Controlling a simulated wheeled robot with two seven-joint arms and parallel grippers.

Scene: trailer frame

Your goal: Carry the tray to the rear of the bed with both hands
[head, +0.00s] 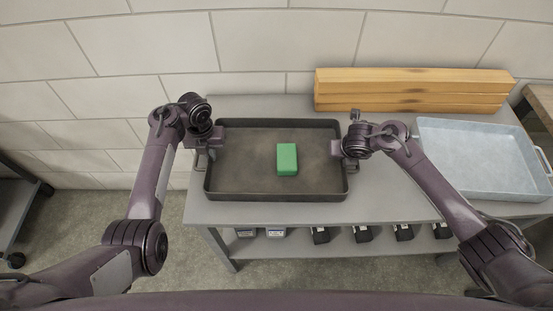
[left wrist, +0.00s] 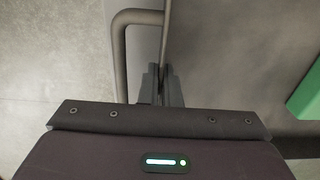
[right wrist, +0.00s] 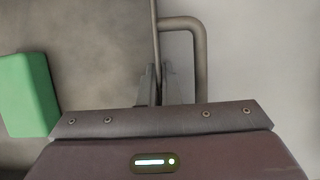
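The dark, shallow tray (head: 228,187) lies on the grey bench, with a green block (head: 287,160) inside it, right of its middle. My left gripper (head: 208,153) is at the tray's left end; in the left wrist view its fingers (left wrist: 165,85) close on the tray wall beside a bent handle (left wrist: 120,45). My right gripper (head: 340,150) is at the right end; in the right wrist view its fingers (right wrist: 156,85) close on the wall beside the other handle (right wrist: 202,50). The fingertips are partly hidden by the gripper bodies.
The grey bench (head: 400,197) stands against a tiled wall. Stacked timber beams (head: 415,90) lie behind, at the back right. A pale metal tray (head: 480,155) is on the right. Several dark boxes (head: 362,234) sit on the lower shelf. A cart (head: 18,205) stands at far left.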

